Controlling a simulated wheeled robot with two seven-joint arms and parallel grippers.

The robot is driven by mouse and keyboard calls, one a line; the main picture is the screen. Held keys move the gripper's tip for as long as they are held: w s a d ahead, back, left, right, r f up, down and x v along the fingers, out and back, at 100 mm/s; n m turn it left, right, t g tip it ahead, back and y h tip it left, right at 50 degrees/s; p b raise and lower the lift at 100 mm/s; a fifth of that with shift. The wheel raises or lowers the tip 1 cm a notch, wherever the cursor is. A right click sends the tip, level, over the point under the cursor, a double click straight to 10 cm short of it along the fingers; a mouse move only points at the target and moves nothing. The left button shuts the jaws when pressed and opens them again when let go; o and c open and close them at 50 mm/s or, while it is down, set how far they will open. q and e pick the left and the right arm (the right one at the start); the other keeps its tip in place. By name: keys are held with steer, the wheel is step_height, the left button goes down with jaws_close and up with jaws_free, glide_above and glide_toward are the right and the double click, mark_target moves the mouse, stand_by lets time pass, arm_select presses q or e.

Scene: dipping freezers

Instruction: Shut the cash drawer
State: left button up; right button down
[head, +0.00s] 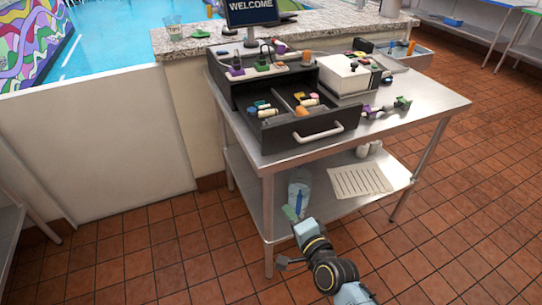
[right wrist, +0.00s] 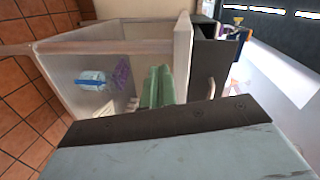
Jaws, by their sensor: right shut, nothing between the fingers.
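The black cash drawer (head: 283,136) is pulled out of its black housing (head: 226,88) on the steel table. Its front faces me and carries a white handle (head: 318,133). Small colourful items lie in its compartments. My left gripper is not in view.
The steel table (head: 437,98) has a lower shelf with a clear container (head: 299,190) and a sheet of paper (head: 360,180). A white box (head: 343,76) stands beside the drawer housing. Small items lie right of the drawer. The tiled floor in front is clear.

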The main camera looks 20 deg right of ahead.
step_height(320, 180, up, 8)
steer(key=w+m+t, duration=0.1)
steer(key=m+t, duration=0.1)
steer(key=m, duration=0.1)
steer(key=b, duration=0.1)
glide_toward(267, 146)
steer(key=w, duration=0.7)
steer(key=shift+a, duration=0.4)
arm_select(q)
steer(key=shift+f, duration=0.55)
